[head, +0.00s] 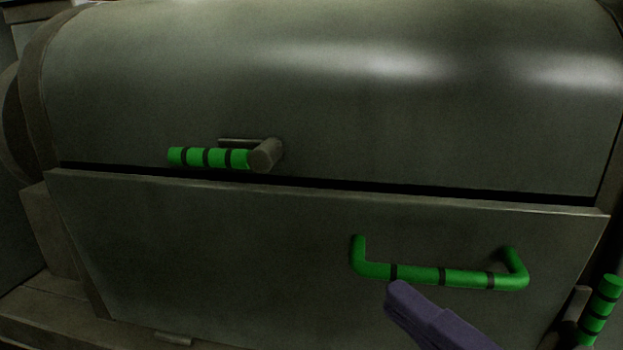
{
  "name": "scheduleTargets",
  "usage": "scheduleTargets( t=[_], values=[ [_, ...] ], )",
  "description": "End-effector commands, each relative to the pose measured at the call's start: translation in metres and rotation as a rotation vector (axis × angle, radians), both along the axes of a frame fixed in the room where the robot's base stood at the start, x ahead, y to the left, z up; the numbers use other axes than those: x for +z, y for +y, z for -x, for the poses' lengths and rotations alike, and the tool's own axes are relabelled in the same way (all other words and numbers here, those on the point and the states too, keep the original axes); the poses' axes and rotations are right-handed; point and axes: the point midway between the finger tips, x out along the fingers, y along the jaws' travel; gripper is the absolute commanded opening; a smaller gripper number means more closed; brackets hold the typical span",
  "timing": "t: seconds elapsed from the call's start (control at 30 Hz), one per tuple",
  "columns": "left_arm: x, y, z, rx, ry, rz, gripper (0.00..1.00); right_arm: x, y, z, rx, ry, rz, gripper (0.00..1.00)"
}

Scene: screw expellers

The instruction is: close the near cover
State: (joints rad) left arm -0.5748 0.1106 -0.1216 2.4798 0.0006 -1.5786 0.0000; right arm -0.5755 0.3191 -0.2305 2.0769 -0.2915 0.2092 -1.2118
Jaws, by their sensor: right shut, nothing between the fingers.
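The near cover (220,250) is a dark grey-green panel on the front of the machine, with its top edge below a dark gap under the rounded upper body. A green bar handle (440,275) with black bands is fixed on its right half. My right gripper (398,292), purple-grey, comes in from the bottom right with its tip just below the handle's left part. It is shut and holds nothing. I cannot tell whether it touches the handle or the cover. My left gripper is not in view.
A green-banded lever (210,158) on a grey pivot sits on the rounded upper body (330,90), just above the gap. Another green-banded handle (600,312) stands at the lower right edge. A ledge (45,305) runs along the lower left.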

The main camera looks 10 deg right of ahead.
Motion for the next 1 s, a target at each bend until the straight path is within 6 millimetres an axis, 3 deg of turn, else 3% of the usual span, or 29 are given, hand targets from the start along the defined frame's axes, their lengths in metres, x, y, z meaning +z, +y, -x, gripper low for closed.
scheduleTargets(
  t=[0.17, 0.57, 0.8, 1.0],
  values=[
    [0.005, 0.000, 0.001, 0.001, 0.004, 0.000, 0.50, 0.005, 0.008, -0.015, 0.002, -0.010, -0.002, 0.00],
    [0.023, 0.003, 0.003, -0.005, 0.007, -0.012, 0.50, 0.011, 0.043, -0.090, 0.002, -0.009, -0.003, 0.00],
    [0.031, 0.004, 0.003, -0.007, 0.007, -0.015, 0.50, 0.011, 0.032, -0.119, 0.002, -0.005, 0.002, 0.00],
    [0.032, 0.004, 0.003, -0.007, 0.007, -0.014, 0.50, 0.011, 0.029, -0.126, 0.001, -0.005, 0.001, 0.00]
  ],
)
